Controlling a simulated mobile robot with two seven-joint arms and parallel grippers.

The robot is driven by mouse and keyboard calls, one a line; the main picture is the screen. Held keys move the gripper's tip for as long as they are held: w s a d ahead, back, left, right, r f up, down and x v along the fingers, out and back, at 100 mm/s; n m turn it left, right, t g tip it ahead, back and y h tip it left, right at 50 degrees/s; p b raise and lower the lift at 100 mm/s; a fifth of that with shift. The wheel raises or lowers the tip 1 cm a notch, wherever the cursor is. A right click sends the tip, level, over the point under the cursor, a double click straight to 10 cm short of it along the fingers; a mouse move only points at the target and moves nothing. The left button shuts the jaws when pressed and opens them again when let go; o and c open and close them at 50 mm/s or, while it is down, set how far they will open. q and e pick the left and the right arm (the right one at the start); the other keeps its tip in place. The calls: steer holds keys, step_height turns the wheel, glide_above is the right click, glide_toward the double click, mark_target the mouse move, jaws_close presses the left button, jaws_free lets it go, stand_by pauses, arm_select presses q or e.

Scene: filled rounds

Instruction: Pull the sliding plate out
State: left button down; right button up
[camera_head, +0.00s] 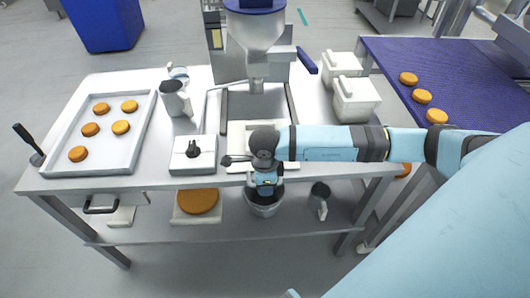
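The forming machine stands at the back of the steel table, with a large pale funnel (257,45) above two dark side rails (224,105). A flat off-white plate (238,132) lies between the rails near the table's front edge. I take it to be the sliding plate; my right arm covers its right part. My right arm comes in from the right and bends down at a dark wrist joint in front of the plate. My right gripper (264,189) is at the table's front edge, small and mostly hidden. I cannot tell whether it touches the plate. My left gripper is out of view.
A tray (150,128) with several orange rounds lies at the left. A white block (205,164) with a black knob and a metal jug (177,100) stand left of the plate. White containers (356,100) stand at the right. A bucket (262,209) is on the lower shelf.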

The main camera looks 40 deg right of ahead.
steer(key=shift+w, duration=0.1)
steer(key=shift+r, duration=0.2)
step_height(320, 180, up, 13)
steer(key=shift+r, duration=0.2)
stand_by(0.5)
